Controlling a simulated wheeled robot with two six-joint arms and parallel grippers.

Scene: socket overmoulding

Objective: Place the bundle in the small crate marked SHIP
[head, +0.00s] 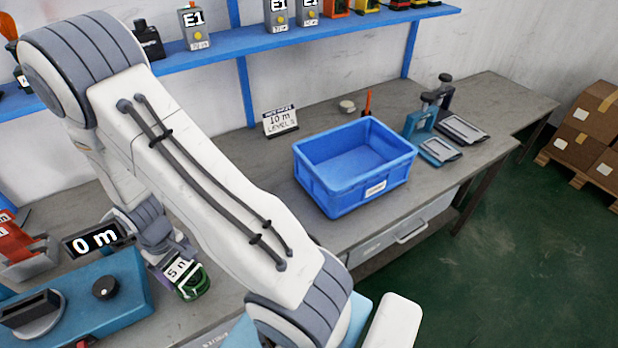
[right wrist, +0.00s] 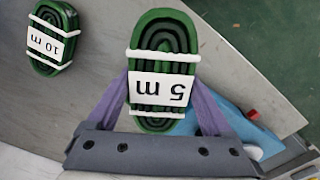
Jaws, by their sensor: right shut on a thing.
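The bundle (right wrist: 165,70) is a green coil with white ties and a "5 m" label. It also shows in the head view (head: 193,283), low at left, partly covered by the gripper. My right gripper (right wrist: 161,88) has purple fingers on both sides of the bundle and is shut on it. In the head view the right gripper (head: 178,278) is above the grey bench, far left of the crate. The blue open-topped crate (head: 338,198) stands on the bench right of centre and looks empty. Its small front label is too small to read. My left gripper is not in view.
A second green bundle (right wrist: 50,38) labelled "10 m" lies on the bench. A teal machine (head: 110,285) with a "0 m" display stands at lower left. A blue shelf (head: 290,50) runs above.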

